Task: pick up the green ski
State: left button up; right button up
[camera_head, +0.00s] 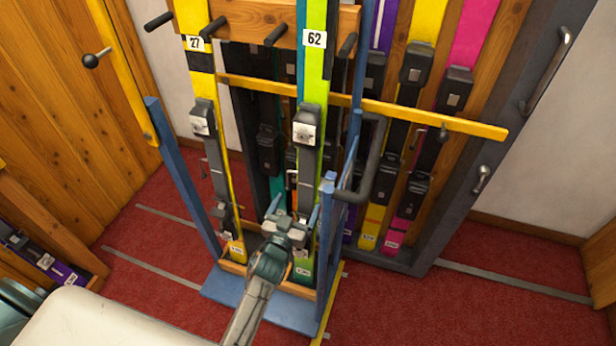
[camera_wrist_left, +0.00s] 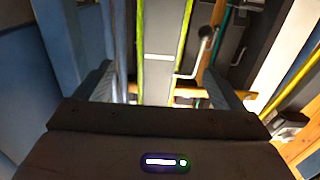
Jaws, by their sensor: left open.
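The green ski (camera_head: 315,85) stands upright in a blue-framed rack, with a white tag reading 62 and a dark binding. My left gripper (camera_head: 293,212) is open, low in front of this ski and below its binding; it hides part of the ski's lower end. In the left wrist view the green-edged ski (camera_wrist_left: 160,42) runs up the middle, between the two spread fingers of the gripper (camera_wrist_left: 160,82). I cannot tell whether the fingers touch it. My right gripper is not in view.
A yellow ski (camera_head: 197,75) tagged 27 stands to the left in the same rack (camera_head: 180,180). A yellow bar (camera_head: 430,117) crosses behind the green ski. More yellow and pink skis (camera_head: 470,45) stand behind on the right. Red carpet (camera_head: 480,310) lies open at right.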

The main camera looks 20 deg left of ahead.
aim_at(305, 187)
pick_arm(q)
jog(key=w, duration=0.2)
jog(key=shift+w, duration=0.3)
jog(key=shift+w+f+b, duration=0.2)
jog(key=shift+w+b, duration=0.1)
jog(key=shift+w, duration=0.35)
jog(key=w, duration=0.2)
jog(key=w+b, duration=0.1)
jog(key=w, duration=0.1)
jog(key=shift+w+d+f, duration=0.1)
jog(key=shift+w+f, duration=0.1)
jog(key=shift+w, duration=0.15)
jog(key=shift+s+r, duration=0.1)
jog(key=shift+c, duration=0.9)
jog(key=c, duration=1.8)
jog(key=shift+r, duration=0.15)
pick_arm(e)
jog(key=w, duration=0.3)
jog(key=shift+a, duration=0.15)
